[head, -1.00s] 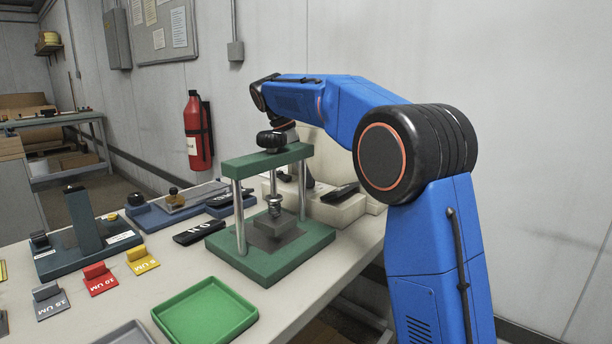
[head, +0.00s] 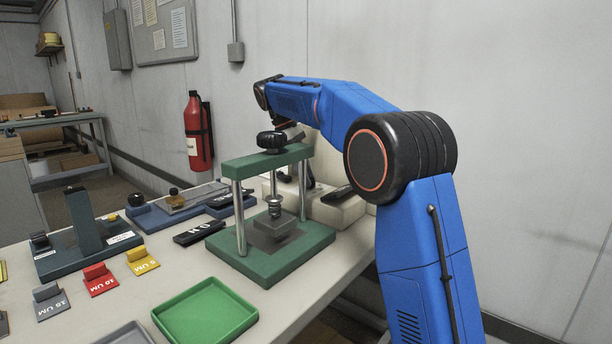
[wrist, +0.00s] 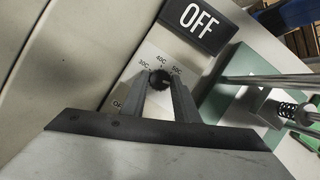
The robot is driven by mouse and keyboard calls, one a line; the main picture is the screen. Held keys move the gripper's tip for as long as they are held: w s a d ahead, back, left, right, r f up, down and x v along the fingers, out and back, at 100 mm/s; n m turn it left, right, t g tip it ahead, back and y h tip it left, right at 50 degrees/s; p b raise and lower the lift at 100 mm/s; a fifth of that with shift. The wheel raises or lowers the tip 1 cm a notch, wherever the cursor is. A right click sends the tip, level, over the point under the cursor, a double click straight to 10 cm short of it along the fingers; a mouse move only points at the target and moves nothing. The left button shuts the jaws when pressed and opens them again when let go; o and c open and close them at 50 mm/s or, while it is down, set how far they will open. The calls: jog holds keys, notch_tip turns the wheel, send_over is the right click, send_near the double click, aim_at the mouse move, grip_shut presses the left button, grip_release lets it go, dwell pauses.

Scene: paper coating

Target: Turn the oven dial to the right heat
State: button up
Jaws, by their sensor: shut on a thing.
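The oven dial (wrist: 159,79) is a small round black knob in the middle of the wrist view. It sits on a pale panel (wrist: 133,73) with marks reading 30C, 40C and 50C, and another partly hidden one. My gripper (wrist: 161,84) is shut on the dial, one finger on each side. Which mark the dial points to is too small to tell. A black OFF sign (wrist: 200,20) lies beyond the dial. In the head view the cream oven (head: 338,211) stands behind the green press, which partly hides it and the gripper.
The green press (head: 270,262) stands close in front of the oven; its posts and spring show at the right of the wrist view. A green tray (head: 205,312), colored blocks and a dark label plate (head: 200,233) lie on the table (head: 125,300). The wall is behind.

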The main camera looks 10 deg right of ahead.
jog(key=o, duration=1.1)
jog(key=shift+c, duration=0.2)
